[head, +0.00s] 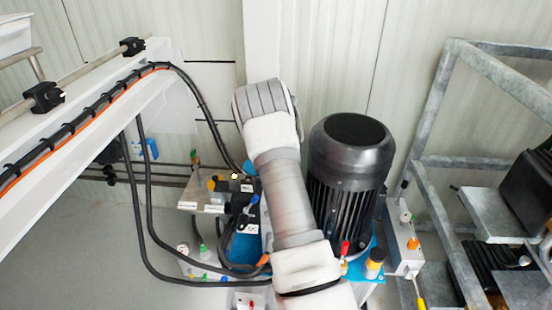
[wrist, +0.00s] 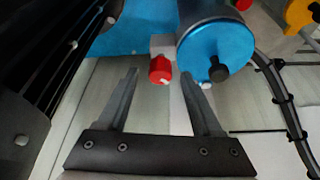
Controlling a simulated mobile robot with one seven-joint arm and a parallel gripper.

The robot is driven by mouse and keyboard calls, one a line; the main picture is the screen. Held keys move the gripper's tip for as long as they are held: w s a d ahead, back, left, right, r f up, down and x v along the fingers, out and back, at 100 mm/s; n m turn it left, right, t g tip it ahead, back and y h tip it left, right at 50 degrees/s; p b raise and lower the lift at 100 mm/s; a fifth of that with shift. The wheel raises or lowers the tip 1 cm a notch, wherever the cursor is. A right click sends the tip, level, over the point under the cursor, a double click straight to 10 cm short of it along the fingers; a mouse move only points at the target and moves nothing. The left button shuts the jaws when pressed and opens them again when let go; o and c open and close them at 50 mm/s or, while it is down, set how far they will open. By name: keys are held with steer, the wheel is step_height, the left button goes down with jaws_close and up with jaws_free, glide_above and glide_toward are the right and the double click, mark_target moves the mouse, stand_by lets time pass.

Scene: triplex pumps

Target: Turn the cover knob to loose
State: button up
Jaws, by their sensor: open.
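In the wrist view, a blue round cover (wrist: 203,55) closes the end of a dark cylinder. A black knob (wrist: 218,72) sticks out at its lower edge. A red knob (wrist: 160,69) with a pale mark sits on a grey block just left of the cover. I cannot tell for certain which one is the cover knob. My gripper (wrist: 160,78) is open, its fingertips to the left and right of the red knob in the picture. Neither finger visibly touches it, and the depth gap is unclear. In the head view my arm hides the gripper.
In the head view a black ribbed motor (head: 350,160) stands right of my arm. A grey metal frame (head: 440,130) stands at the right. A white beam (head: 90,110) with black cables runs at the left. A yellow part (wrist: 299,14) and a black cable lie right of the cover.

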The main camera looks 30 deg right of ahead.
steer(key=p+v, duration=0.4)
steer(key=v, duration=1.3)
steer(key=shift+w, duration=0.1)
